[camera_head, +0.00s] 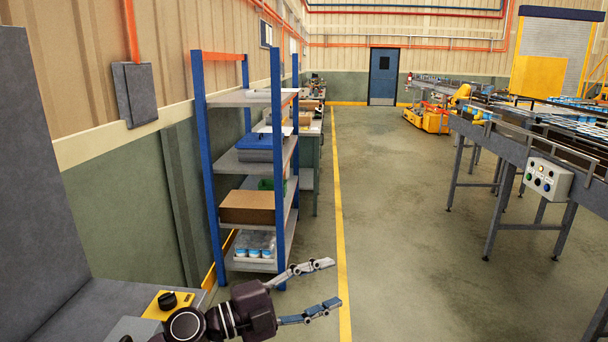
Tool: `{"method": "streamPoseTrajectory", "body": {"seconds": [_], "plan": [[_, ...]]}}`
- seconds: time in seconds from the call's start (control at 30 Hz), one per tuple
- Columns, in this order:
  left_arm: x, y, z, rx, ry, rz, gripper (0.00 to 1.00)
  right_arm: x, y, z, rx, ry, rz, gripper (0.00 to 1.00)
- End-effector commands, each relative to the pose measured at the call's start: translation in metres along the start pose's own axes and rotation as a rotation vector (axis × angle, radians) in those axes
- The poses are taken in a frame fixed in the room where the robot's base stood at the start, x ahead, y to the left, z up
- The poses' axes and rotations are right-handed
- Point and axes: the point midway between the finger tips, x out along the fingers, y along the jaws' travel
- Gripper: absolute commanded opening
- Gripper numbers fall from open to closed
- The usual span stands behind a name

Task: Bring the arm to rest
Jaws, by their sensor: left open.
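My left gripper (328,285) is at the bottom of the head view, left of centre. Its two grey fingers point to the right and are spread apart, with nothing between them. It appears over the floor beside the yellow line, in front of the shelf rack's lower end. The dark wrist and part of the left arm show at the bottom edge. My right gripper does not show.
A blue-posted shelf rack (279,150) with boxes stands along the left wall. A roller conveyor (505,140) with a control box (547,179) runs along the right. A yellow vehicle (427,117) stands farther back. The concrete floor (410,220) between is clear.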

Motion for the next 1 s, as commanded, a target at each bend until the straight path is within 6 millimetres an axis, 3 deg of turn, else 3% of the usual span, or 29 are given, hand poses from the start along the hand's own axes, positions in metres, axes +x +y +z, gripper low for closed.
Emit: {"method": "streamPoseTrajectory", "body": {"seconds": [0.07, 0.2, 0.37, 0.47, 0.57, 0.67, 0.8, 0.9, 1.0], "plan": [[-0.004, -0.016, -0.003, -0.083, -0.053, -0.154, 0.52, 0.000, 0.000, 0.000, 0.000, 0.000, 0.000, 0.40], [-0.032, -0.037, 0.015, -0.240, -0.212, -0.387, 0.52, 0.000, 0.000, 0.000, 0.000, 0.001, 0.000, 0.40], [-0.086, -0.026, 0.051, -0.449, -0.463, -0.571, 0.52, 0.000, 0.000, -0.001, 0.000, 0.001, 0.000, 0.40], [-0.128, 0.002, 0.073, -0.590, -0.645, -0.633, 0.52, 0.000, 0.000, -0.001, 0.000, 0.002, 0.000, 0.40], [-0.172, 0.045, 0.086, -0.739, -0.836, -0.651, 0.52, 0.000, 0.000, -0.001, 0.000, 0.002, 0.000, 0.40], [-0.216, 0.099, 0.087, -0.891, -1.030, -0.624, 0.52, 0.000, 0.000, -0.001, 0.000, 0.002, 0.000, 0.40], [-0.274, 0.180, 0.062, -1.098, -1.283, -0.516, 0.52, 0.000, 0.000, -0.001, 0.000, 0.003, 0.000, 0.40], [-0.305, 0.228, 0.031, -1.220, -1.419, -0.411, 0.52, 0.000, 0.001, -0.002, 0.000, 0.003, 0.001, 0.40], [-0.328, 0.263, 0.000, -1.315, -1.517, -0.309, 0.52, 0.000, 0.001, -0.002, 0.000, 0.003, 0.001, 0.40]]}}
